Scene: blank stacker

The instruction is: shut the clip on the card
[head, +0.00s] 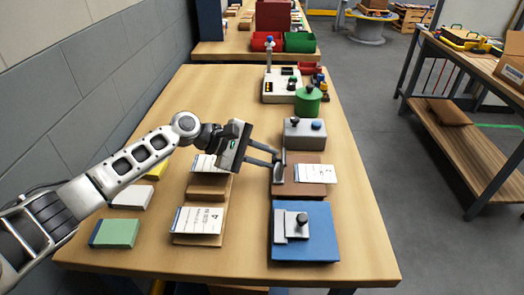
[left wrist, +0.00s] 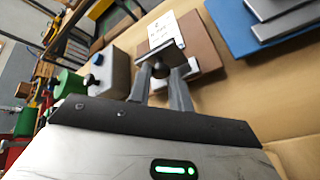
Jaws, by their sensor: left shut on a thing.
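A white printed card (head: 316,173) lies on a brown board (head: 300,189) at the middle right of the table. The clip is a grey flap (head: 279,174) at the board's left end; it stands steeply tilted, not flat on the card. My left gripper (head: 279,158) reaches in from the left, its fingers at the flap. In the left wrist view, it is shut on the clip's dark round knob (left wrist: 159,70), with the flap (left wrist: 157,58) just past the fingertips and the card (left wrist: 160,29) beyond it. The fingers hide part of the flap. My right gripper is not in view.
A blue block (head: 328,250) with a grey plate and knob stands in front of the board. A grey box (head: 305,134) with a dark knob stands behind it. Boards with cards (head: 198,221) lie to the left. Bare table lies along the right edge.

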